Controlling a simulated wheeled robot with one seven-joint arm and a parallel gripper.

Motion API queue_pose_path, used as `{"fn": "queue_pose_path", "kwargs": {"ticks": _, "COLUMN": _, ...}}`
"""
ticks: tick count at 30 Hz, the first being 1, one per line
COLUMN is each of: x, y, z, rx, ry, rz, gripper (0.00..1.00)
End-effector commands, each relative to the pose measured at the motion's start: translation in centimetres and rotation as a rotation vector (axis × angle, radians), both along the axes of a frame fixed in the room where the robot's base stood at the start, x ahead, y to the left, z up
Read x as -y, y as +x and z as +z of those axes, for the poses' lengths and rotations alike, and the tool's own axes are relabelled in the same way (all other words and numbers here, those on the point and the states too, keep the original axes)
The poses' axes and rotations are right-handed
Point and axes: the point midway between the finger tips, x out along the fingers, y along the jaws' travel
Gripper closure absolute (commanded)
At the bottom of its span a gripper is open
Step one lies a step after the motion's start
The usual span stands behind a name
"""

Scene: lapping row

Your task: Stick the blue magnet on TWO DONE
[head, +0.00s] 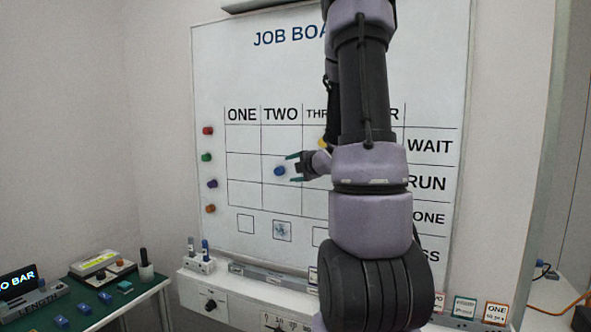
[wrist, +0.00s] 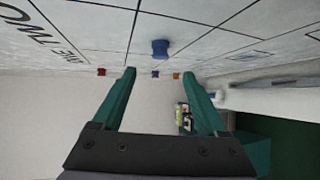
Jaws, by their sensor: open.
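The blue magnet (head: 280,171) is on the white job board (head: 330,75), in the TWO column and RUN row. The TWO DONE cell (head: 281,196), just below it, looks empty. My gripper (head: 294,168) is open, just right of the blue magnet, with its green fingers pointing left along the board. In the wrist view, the blue magnet (wrist: 160,47) shows above and beyond the gap between the fingertips (wrist: 155,73), apart from both. My arm hides much of the THREE and FOUR columns.
Red (head: 208,131), green (head: 206,157), purple (head: 212,184) and orange (head: 210,209) magnets line the board's left edge. A yellow magnet (head: 323,142) is partly hidden by my arm. A ledge with a marker holder (head: 200,263) runs below; a green table (head: 95,300) stands left.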

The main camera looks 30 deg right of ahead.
Motion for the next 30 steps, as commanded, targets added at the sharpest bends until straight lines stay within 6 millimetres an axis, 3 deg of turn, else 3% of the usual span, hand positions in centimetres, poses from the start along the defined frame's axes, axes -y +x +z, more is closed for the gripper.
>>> {"fn": "queue_pose_path", "kwargs": {"ticks": 13, "x": -0.4, "y": 7.4, "z": -2.0, "rx": -0.001, "ry": 0.003, "rz": 0.0, "gripper": 0.24}}
{"fn": "queue_pose_path", "kwargs": {"ticks": 19, "x": -0.5, "y": 8.8, "z": -2.3, "rx": 0.0, "ry": 0.004, "rz": -0.002, "gripper": 0.24}}
{"fn": "queue_pose_path", "kwargs": {"ticks": 28, "x": -0.5, "y": 8.9, "z": -2.3, "rx": 0.0, "ry": 0.004, "rz": -0.002, "gripper": 0.24}}
{"fn": "queue_pose_path", "kwargs": {"ticks": 30, "x": -0.5, "y": 8.9, "z": -2.3, "rx": 0.0, "ry": 0.004, "rz": -0.002, "gripper": 0.51}}
